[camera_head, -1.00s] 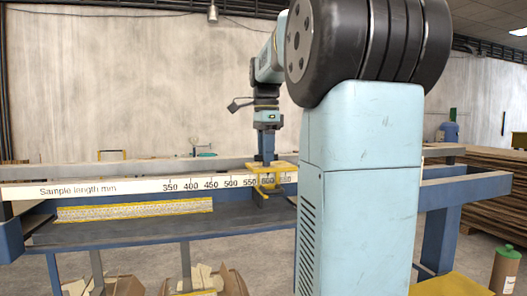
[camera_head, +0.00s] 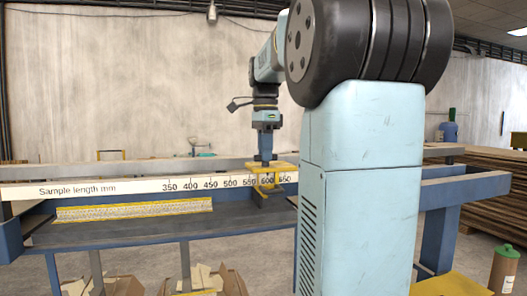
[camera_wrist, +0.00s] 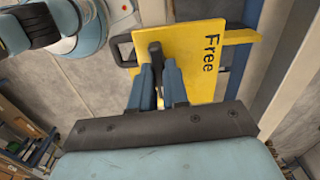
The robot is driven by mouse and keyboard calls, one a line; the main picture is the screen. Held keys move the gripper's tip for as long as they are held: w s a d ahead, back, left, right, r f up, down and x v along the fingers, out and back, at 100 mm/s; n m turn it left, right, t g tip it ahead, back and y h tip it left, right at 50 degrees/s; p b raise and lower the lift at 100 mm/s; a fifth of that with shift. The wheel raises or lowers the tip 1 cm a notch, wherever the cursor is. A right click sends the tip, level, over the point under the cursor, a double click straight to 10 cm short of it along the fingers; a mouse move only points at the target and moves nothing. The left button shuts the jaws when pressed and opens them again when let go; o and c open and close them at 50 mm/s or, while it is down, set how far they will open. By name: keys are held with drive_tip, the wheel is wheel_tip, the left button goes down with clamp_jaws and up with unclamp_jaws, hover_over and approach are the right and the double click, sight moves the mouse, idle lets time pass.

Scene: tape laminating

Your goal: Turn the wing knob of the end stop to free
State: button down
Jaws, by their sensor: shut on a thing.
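The yellow end stop (camera_head: 286,176) sits on the rail at the 600 to 650 part of the scale. In the wrist view its yellow plate (camera_wrist: 190,52) carries the word "Free" (camera_wrist: 211,46) to the right of the knob. The dark wing knob (camera_wrist: 155,50) stands up from the plate, its upper end showing between the blue fingers. My gripper (camera_wrist: 158,72) is shut on the wing knob, and the fingers hide its lower part. In the head view my gripper (camera_head: 265,157) points straight down onto the end stop, where the knob is too small to make out.
The white scale strip (camera_head: 130,188) marked "Sample length mm" runs along the front of the rail. A yellow-edged strip (camera_head: 135,210) lies on the grey bench (camera_head: 120,232) at left. Cardboard boxes (camera_head: 115,286) stand below. A dark handle loop (camera_wrist: 122,50) sticks out beside the yellow plate.

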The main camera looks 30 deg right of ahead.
drive_tip(key=n, duration=0.4)
drive_tip(key=shift+d+r+n, duration=0.1)
drive_tip(key=shift+r+n, duration=0.05)
drive_tip(key=shift+n, duration=0.25)
drive_tip(key=n, duration=0.5)
drive_tip(key=shift+w, duration=0.1)
drive_tip(key=n, duration=0.3)
drive_tip(key=shift+n, duration=2.3)
drive_tip(key=c, duration=1.4)
unclamp_jaws()
drive_tip(key=shift+f, duration=0.2)
drive_tip(key=shift+o, duration=1.4)
